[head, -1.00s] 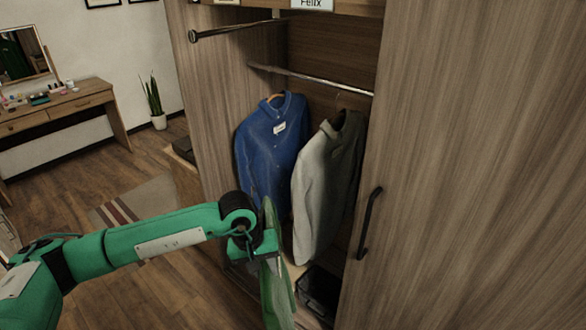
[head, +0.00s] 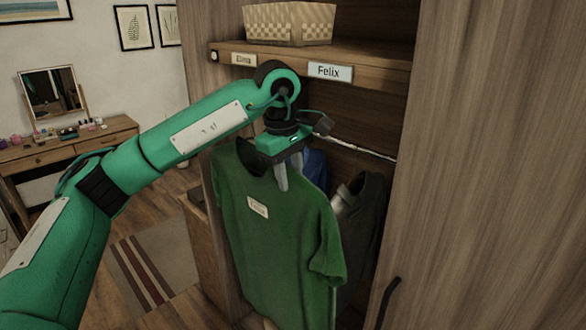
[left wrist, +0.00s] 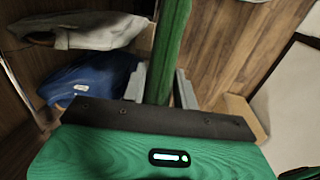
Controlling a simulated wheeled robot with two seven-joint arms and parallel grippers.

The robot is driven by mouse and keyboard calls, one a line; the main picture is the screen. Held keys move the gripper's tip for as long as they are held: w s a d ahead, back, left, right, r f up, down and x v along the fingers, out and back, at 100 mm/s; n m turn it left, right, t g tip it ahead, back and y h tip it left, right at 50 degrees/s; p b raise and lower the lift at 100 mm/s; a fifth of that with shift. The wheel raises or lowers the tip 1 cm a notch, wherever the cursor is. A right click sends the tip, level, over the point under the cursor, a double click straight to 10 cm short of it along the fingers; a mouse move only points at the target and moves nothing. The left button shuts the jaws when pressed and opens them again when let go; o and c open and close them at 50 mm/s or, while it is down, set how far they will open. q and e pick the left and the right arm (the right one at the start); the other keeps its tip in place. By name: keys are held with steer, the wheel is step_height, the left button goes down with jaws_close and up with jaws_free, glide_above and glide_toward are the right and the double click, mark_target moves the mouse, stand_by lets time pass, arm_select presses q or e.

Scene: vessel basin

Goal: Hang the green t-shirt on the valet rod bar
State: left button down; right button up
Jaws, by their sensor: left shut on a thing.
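The green t-shirt (head: 280,240) hangs upright from my left gripper (head: 288,172) in front of the open closet, a small label on its chest. The grey fingers are shut on it near the collar. In the left wrist view the shirt (left wrist: 170,45) is a narrow green strip between the two fingers. My right gripper is not in view.
A shelf with name labels (head: 330,71) and a basket (head: 290,24) is above. Behind the shirt are a closet rail (head: 358,148), a dark jacket (head: 362,225) and a blue shirt (head: 315,166). A closet door (head: 490,180) bounds the right. A dressing table (head: 70,150) stands far left.

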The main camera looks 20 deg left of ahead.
mark_target(263, 169)
arm_select(q)
steer(key=shift+w+a+f, duration=0.4)
steer(key=shift+w+a, duration=0.15)
steer(key=shift+a, duration=0.8)
steer(key=shift+w+a+f, duration=0.35)
steer(key=shift+w+a, duration=0.2)
steer(key=shift+a, duration=0.85)
steer(key=shift+w+a+f, duration=0.4)
steer(key=shift+w+a, duration=0.15)
steer(key=shift+a, duration=0.8)
steer(key=c, duration=1)
jaws_free()
steer(key=r+b, duration=0.1)
steer(key=r, duration=0.1)
steer(key=r+b, duration=0.1)
steer(key=r, duration=0.2)
steer(key=s+r, duration=0.1)
steer(key=r, duration=0.1)
steer(key=shift+a+r+b, duration=0.25)
steer(key=shift+b, duration=0.15)
steer(key=shift+s+a+r, duration=0.1)
steer(key=shift+s+r, duration=0.05)
steer(key=shift+r, duration=0.9)
steer(key=shift+s+a+r, duration=0.1)
steer(key=shift+s+r, duration=0.1)
steer(key=shift+r, duration=0.8)
steer(key=shift+s+r, duration=0.15)
steer(key=shift+r, duration=0.9)
